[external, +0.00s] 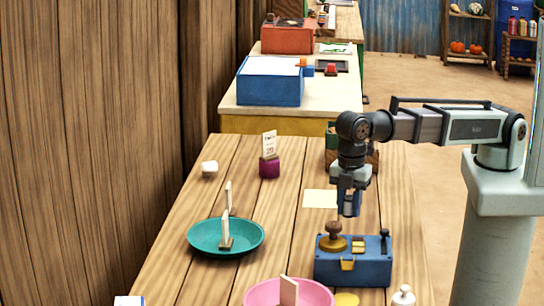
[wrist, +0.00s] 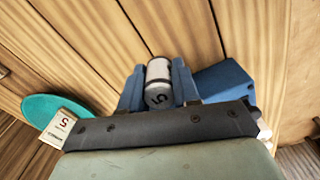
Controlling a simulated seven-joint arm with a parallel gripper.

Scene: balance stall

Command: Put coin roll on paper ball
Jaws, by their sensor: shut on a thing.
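My gripper (external: 349,206) is above the table, over the far side of the blue box. In the wrist view its two blue fingers (wrist: 157,86) are shut on a short white and grey cylinder with a dark mark on its end, which looks like the coin roll (wrist: 158,72). In the external view the fingers mostly hide it. A small white lump, which looks like the paper ball (external: 209,168), lies on the table at the far left, well apart from my gripper. It cannot be made out in the wrist view.
A teal dish (external: 205,244) with an upright card stands at left, a pink dish (external: 255,290) at the near edge. A pale paper square (external: 319,198) lies flat mid-table.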

